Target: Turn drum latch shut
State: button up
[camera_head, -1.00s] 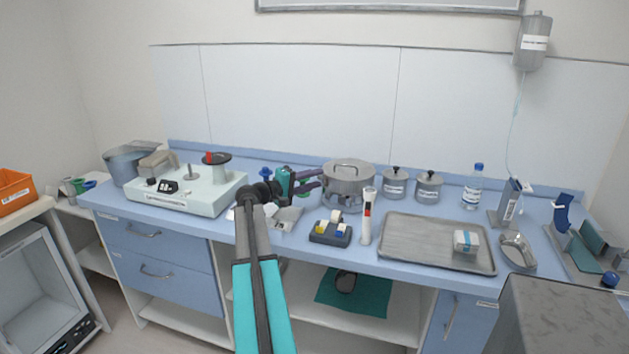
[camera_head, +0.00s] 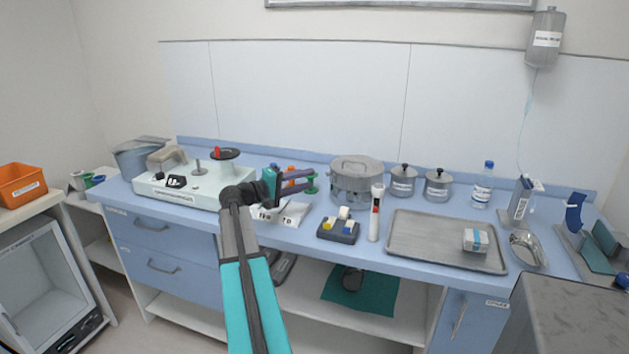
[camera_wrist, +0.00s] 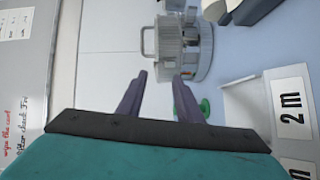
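A round grey metal drum (camera_head: 360,180) with a handled lid stands on the blue counter, right of my gripper (camera_head: 311,180). In the wrist view the drum (camera_wrist: 171,40) appears turned on its side beyond my fingertips, lid to the left. Small fittings show on the drum's side, but I cannot tell which is the latch or how it is set. My gripper (camera_wrist: 160,77) is open, its two dark purple fingers apart with nothing between them. The fingertips look short of the drum, without visible contact.
A small dark block (camera_head: 338,232) with coloured parts and an upright white tube (camera_head: 375,215) stand in front of the drum. Lidded canisters (camera_head: 403,181) are to its right. A pale machine (camera_head: 200,187) is at left. Green and orange items stand behind my gripper.

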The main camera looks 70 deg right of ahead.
jog(key=v, duration=0.6)
jog(key=shift+a+b, duration=0.15)
jog(key=shift+b, duration=0.2)
jog(key=shift+r, duration=0.15)
